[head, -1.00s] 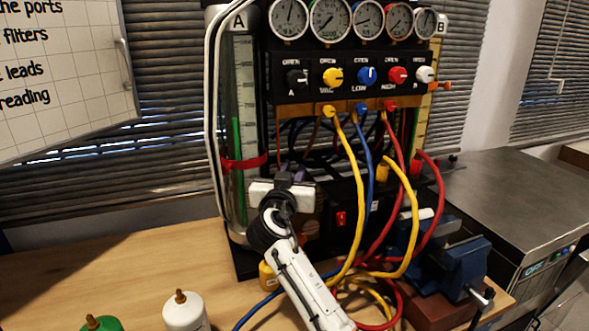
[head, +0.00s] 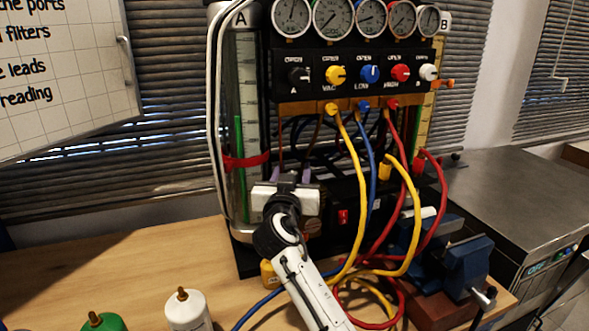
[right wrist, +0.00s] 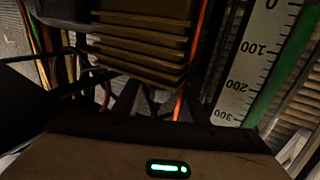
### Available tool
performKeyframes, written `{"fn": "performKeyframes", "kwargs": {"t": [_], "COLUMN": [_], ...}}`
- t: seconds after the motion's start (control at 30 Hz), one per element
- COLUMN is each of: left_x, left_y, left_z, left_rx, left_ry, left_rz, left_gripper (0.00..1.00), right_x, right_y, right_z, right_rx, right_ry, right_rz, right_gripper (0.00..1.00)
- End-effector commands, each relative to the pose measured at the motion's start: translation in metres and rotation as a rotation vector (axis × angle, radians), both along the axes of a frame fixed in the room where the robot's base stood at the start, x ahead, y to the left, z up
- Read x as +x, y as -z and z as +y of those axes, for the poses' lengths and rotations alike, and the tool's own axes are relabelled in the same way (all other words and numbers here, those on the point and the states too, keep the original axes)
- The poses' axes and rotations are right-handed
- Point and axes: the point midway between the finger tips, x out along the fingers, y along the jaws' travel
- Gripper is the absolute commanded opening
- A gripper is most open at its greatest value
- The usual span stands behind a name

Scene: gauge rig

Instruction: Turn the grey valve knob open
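A row of valve knobs runs across the black panel in the head view. The leftmost knob (head: 299,75), marked A, looks black to dark grey. The rightmost knob (head: 429,72), marked B, looks white to pale grey. I cannot tell for sure which is the grey one. My right gripper (head: 292,174) is below the left part of the panel, well under knob A and apart from it. Its two purplish fingers are spread with nothing seen between them; they also show in the right wrist view (right wrist: 155,104). My left gripper is not in view.
Yellow, blue and red hoses (head: 352,190) hang from the panel's ports, right of my gripper. A scale tube (head: 248,130) stands at the left. A blue vise (head: 462,268) and a white bottle (head: 187,310) are on the bench (head: 120,270).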

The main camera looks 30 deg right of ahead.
Motion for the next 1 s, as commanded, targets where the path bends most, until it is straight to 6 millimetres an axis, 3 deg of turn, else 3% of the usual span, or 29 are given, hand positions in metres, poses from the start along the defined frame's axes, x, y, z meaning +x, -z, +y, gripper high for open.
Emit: {"fn": "performKeyframes", "kwargs": {"t": [0.4,1.0], "left_x": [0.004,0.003], "left_y": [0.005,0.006], "left_z": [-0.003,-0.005], "left_rx": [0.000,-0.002], "left_ry": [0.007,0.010], "left_rz": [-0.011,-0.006], "left_gripper": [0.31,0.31], "right_x": [-0.059,-0.067], "right_y": [0.002,0.000], "right_z": [0.047,0.053], "right_rx": [0.003,0.001], "right_ry": [0.000,0.001], "right_rz": [0.002,0.001], "right_gripper": [0.39,0.39]}}
